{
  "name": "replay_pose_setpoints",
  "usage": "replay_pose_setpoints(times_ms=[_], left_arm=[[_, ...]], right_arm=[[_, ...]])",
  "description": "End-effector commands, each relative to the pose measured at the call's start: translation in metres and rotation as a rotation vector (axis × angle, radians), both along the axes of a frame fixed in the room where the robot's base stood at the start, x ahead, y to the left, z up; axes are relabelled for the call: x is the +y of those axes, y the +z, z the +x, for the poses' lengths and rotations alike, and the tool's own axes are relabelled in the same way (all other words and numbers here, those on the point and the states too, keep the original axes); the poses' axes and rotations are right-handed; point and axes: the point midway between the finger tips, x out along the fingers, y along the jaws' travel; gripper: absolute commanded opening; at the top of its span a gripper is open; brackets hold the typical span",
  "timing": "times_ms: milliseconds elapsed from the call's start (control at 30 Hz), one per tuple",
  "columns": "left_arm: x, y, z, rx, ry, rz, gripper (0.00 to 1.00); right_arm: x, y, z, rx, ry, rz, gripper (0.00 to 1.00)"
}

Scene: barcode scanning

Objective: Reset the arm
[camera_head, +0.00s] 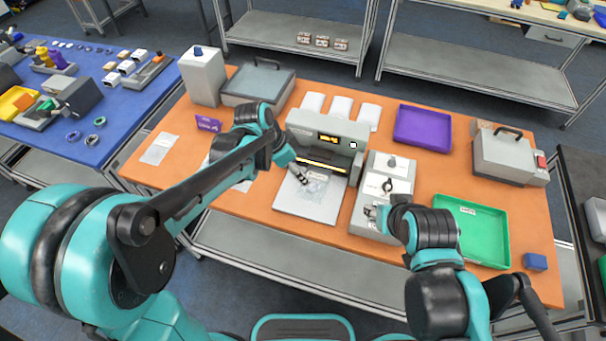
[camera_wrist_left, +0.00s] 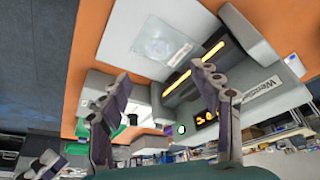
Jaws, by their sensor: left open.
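My left arm reaches in from the left in the head view. My left gripper (camera_head: 300,178) is over the pale plate (camera_head: 305,205) of the grey sealing-type machine (camera_head: 325,138). In the left wrist view my left gripper (camera_wrist_left: 158,88) has its two fingers wide apart with nothing between them. A clear flat packet (camera_head: 318,186) lies on the plate, and it also shows in the left wrist view (camera_wrist_left: 163,42). My right gripper (camera_head: 376,212) is low beside the light grey box (camera_head: 385,183) with a black knob. Its fingers are too small and partly hidden to tell their state.
A purple tray (camera_head: 422,127) and a green tray (camera_head: 470,230) stand on the right of the orange table. A grey case (camera_head: 503,155) is at the right and a blue block (camera_head: 535,262) at the front right corner. White packets (camera_head: 340,107) lie behind the machine.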

Motion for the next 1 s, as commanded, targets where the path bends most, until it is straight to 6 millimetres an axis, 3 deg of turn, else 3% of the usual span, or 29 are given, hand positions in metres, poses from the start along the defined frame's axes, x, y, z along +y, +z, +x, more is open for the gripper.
replay_pose_setpoints(times_ms=[333, 467, 767, 1000], left_arm=[[0.003, 0.008, -0.002, 0.0, 0.002, 0.0, 0.63], [0.013, 0.011, -0.01, -0.005, 0.062, 0.004, 0.63], [0.085, 0.022, -0.076, -0.069, 0.532, -0.003, 0.63], [0.136, 0.006, -0.133, -0.152, 0.903, -0.065, 0.63]], right_arm=[[0.0, 0.0, 0.0, 0.0, 0.0, 0.0, 0.4], [0.0, -0.005, 0.0, 0.0, 0.0, 0.0, 0.4], [0.0, -0.037, 0.0, 0.0, 0.0, 0.0, 0.4], [0.0, -0.059, 0.0, 0.0, 0.0, 0.0, 0.4]])
